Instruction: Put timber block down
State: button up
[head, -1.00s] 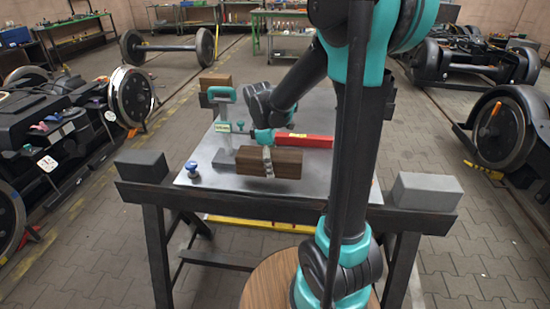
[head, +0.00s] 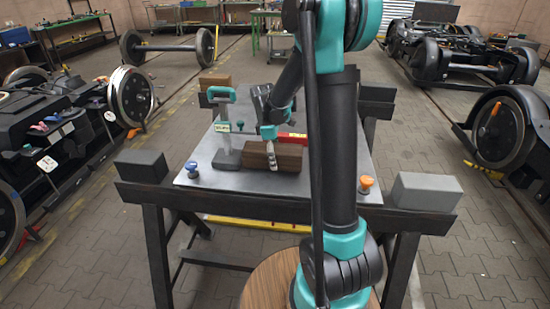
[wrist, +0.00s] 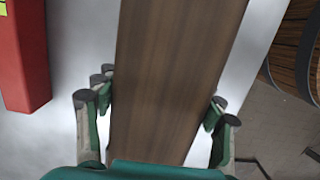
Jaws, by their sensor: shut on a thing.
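The brown timber block (head: 289,158) is on or just over the front part of the grey metal tabletop (head: 215,179); I cannot tell whether its underside touches. In the wrist view the block (wrist: 178,65) runs lengthwise between the two finger pairs of my gripper (wrist: 160,118). The block's far side is hidden in the head view.
A red bar (head: 292,137) lies just behind the block. A grey stand with a teal handle (head: 222,94) is to its left. A blue knob (head: 192,170) and an orange knob (head: 366,182) sit near the front corners. Free tabletop lies in front of the block.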

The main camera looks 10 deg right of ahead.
jog(key=shift+f, duration=0.6)
jog(key=o, duration=1.9)
jog(key=shift+r, duration=0.15)
jog(key=r, duration=0.4)
jog(key=a+r, duration=0.1)
jog(key=r, duration=0.7)
jog(key=shift+w+a+r, duration=0.25)
jog(key=shift+a, duration=0.1)
jog(key=shift+s+d, duration=0.1)
jog(key=shift+s, duration=0.1)
jog(key=s+d+f+m+t, duration=0.1)
jog(key=s+f+m, duration=0.3)
jog(key=s, duration=0.3)
jog(key=s+d+f+m+t+y, duration=0.1)
jog(key=s+d+f+m+t, duration=0.1)
jog(key=s+f+m, duration=0.2)
jog(key=s+d+f+m+t, duration=0.1)
jog(key=s+f+m, duration=0.3)
jog(key=s, duration=0.7)
jog(key=shift+s+d+f+m+t+y, duration=0.1)
jog(key=shift+d+f+m+t+y, duration=0.1)
jog(key=shift+d+m, duration=0.3)
jog(key=shift+d+f+m+t+y, duration=0.15)
jog(key=shift+d+m+t+y, duration=0.1)
jog(key=shift+m, duration=0.45)
